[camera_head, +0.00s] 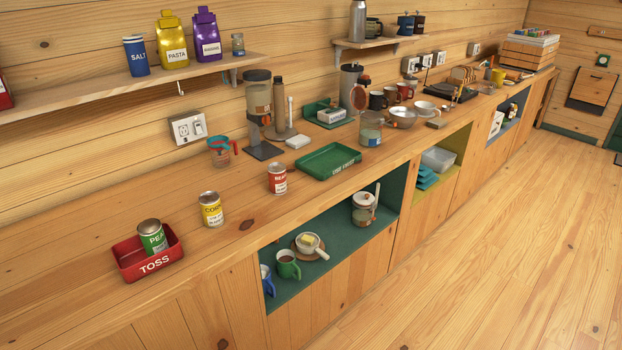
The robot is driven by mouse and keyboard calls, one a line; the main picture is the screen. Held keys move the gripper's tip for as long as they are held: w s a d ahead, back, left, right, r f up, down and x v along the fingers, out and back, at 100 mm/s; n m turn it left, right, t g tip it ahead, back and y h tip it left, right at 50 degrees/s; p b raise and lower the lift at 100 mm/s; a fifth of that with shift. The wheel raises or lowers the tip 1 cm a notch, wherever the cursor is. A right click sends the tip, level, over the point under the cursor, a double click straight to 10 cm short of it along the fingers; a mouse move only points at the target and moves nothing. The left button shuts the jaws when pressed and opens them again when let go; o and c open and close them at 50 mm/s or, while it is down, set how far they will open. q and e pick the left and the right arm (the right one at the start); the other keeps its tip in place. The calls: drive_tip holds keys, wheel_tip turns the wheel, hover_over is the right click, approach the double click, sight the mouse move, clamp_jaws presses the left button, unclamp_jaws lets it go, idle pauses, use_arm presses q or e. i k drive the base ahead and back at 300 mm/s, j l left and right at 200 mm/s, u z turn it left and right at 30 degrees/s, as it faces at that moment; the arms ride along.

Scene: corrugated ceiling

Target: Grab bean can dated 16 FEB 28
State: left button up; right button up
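A red can labelled BEANS (277,179) stands upright on the wooden counter, left of a green tray (329,161) with lettering that looks like USE FIRST. A yellow can labelled CORN (211,209) stands upright to its left. A green can labelled PEAS (152,236) sits in a red tray marked TOSS (148,262) at the counter's left end. The date print on the cans is too small to read here. Neither of my grippers is in view.
A measuring cup (222,152), a coffee grinder (258,110) and a glass jar (371,129) stand behind and beside the green tray. Open cubbies under the counter hold mugs (288,265) and a jar. The floor (480,240) in front is clear.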

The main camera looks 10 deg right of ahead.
sight(277, 170)
drive_tip(key=i+j+z, duration=0.15)
drive_tip(key=z, duration=0.2)
drive_tip(key=i+j+z, duration=0.5)
drive_tip(key=z, duration=0.25)
